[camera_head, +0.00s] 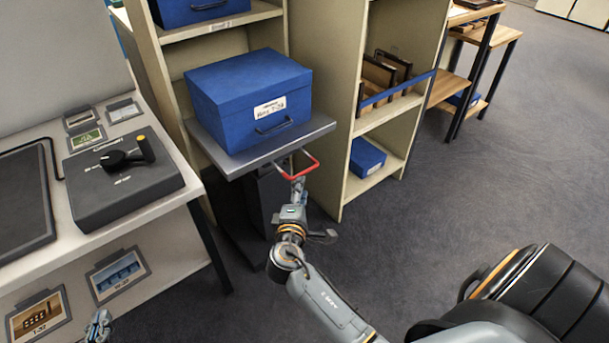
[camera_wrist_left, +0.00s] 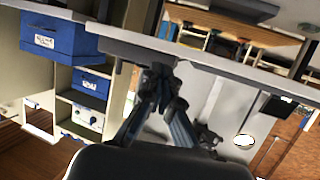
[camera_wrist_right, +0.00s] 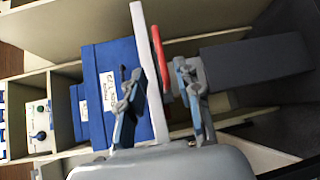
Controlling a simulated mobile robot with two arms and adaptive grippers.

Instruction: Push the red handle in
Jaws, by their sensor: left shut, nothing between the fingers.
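The red handle (camera_head: 298,166) is a U-shaped bar at the front edge of a grey platform (camera_head: 318,132). In the head view it stands out from that edge. My right gripper (camera_head: 297,188) is just below and in front of it. In the right wrist view, my right gripper (camera_wrist_right: 158,82) has its fingers apart, with the red handle (camera_wrist_right: 160,52) and the platform's pale edge (camera_wrist_right: 147,62) showing in the gap between them. I cannot tell if they touch. My left gripper (camera_head: 98,328) is at the bottom left, far from the handle; its fingers are together in the left wrist view (camera_wrist_left: 162,78).
A blue box (camera_head: 250,98) sits on the platform. Shelving (camera_head: 344,130) stands behind and right of it. A grey desk (camera_head: 172,130) with a black lever device (camera_head: 125,180) is at left. Open grey floor (camera_head: 460,195) lies to the right.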

